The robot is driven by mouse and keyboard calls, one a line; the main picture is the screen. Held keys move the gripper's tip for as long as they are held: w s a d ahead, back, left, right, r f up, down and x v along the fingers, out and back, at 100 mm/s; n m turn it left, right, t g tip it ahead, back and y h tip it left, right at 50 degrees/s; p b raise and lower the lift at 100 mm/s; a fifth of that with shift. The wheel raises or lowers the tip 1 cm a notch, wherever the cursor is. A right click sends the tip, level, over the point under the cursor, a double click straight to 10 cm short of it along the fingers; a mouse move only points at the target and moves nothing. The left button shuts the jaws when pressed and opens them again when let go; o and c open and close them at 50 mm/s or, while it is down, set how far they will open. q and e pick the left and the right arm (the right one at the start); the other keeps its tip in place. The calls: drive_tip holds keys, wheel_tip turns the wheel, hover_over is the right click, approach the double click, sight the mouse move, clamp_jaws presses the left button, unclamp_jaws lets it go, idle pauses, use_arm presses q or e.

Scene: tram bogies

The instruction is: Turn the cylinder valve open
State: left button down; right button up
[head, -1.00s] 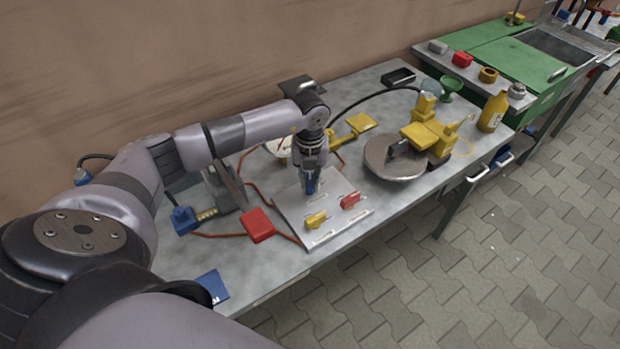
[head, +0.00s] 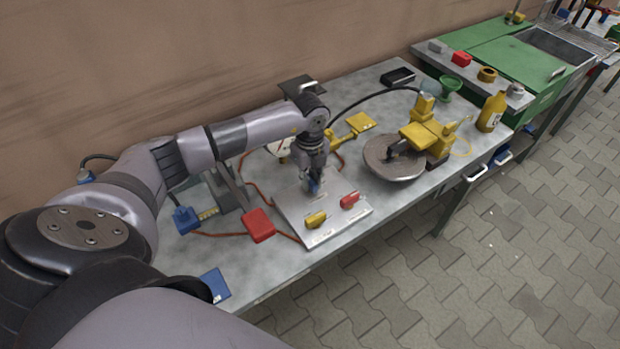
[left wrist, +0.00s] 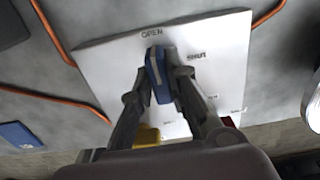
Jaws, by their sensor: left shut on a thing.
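A pale panel (head: 328,225) lies on the workbench and carries three coloured handles. My left gripper (head: 314,188) points down at its far part and is shut on the blue handle (left wrist: 156,75). In the left wrist view the two fingers stand either side of this handle. Its far end points close to the word OPEN on the panel; SHUT is printed to the right. The yellow handle (head: 316,220) and the red handle (head: 350,200) stand nearer the bench front, untouched. My right gripper is not in view.
A red block (head: 258,225) with an orange cable lies left of the panel. A round metal disc (head: 393,158) with yellow tooling stands to the right. A blue card (head: 215,285) lies near the front edge. The wall runs behind the bench (head: 265,279).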

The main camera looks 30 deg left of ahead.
sight(310, 179)
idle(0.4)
use_arm(q)
drive_tip(key=c, duration=1.6)
unclamp_jaws()
drive_tip(key=shift+o, duration=0.2)
wheel_tip(310, 179, up, 12)
